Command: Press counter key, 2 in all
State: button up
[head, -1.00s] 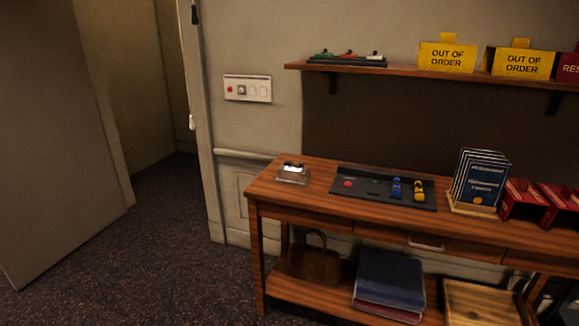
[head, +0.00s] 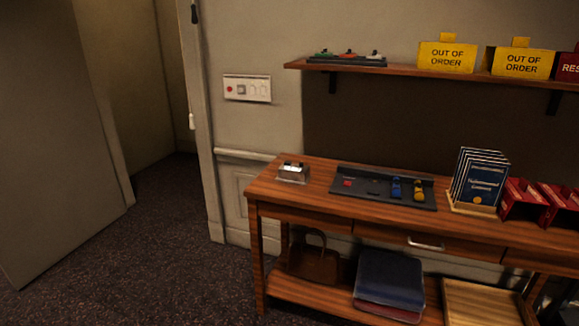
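A small silvery device (head: 293,173) sits on the left end of the wooden desk (head: 315,190); it may be the counter, but its key is too small to make out. A wall plate (head: 247,88) with a red button and pale squares is on the wall above left. My gripper is not in view.
Blue booklets (head: 480,178) stand in a wooden holder beside red boxes (head: 522,201) at the right. A shelf (head: 400,72) with yellow signs (head: 447,57) hangs above. A bag (head: 314,262) and folded blue cloth (head: 390,280) lie below. Carpet (head: 150,250) at the left is clear.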

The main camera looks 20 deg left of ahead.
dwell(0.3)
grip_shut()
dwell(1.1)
